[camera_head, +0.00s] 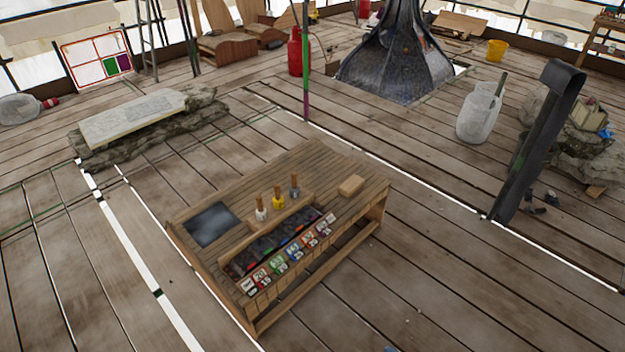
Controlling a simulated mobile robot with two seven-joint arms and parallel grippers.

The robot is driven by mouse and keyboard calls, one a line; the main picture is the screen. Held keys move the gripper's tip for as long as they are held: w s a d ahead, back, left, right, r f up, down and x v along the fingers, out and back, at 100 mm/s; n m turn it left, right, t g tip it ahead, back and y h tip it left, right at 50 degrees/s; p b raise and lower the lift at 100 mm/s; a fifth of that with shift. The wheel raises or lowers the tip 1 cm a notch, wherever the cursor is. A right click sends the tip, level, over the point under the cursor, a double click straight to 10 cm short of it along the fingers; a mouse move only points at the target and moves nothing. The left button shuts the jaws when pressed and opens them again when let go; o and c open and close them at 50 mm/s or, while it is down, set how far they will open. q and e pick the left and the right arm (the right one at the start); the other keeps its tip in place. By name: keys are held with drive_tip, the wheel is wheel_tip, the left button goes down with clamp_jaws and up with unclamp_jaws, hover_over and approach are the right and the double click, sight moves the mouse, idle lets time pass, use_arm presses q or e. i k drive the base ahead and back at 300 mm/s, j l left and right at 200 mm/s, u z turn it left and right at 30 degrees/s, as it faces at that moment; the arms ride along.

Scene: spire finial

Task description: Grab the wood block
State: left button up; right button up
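The wood block (351,186) is a small light-brown block. It lies flat on the top of the low slatted wooden workbench (318,162), near its right end. Clear slats surround it. No gripper shows in the head view, so neither touches the block in this picture.
On the bench stand several small bottles, including a yellow one (278,199), beside a dark slate (212,224) and a tray of coloured cards (293,252).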

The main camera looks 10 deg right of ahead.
sight(352, 185)
drive_tip(key=i+l+u, duration=0.3)
drive_tip(key=i+l, duration=0.15)
drive_tip(key=l, duration=0.2)
drive_tip(key=i+l+u, duration=0.15)
drive_tip(key=i+l, duration=0.25)
drive_tip(key=l, duration=0.15)
drive_tip(key=i+l, duration=0.25)
drive_tip(key=l, duration=0.15)
drive_tip(key=i+l, duration=0.2)
drive_tip(key=l, duration=0.2)
drive_tip(key=i+l, duration=0.2)
drive_tip(key=i, duration=0.15)
drive_tip(key=i+l, duration=0.2)
drive_tip(key=i+j+u, duration=0.05)
drive_tip(key=i, duration=0.05)
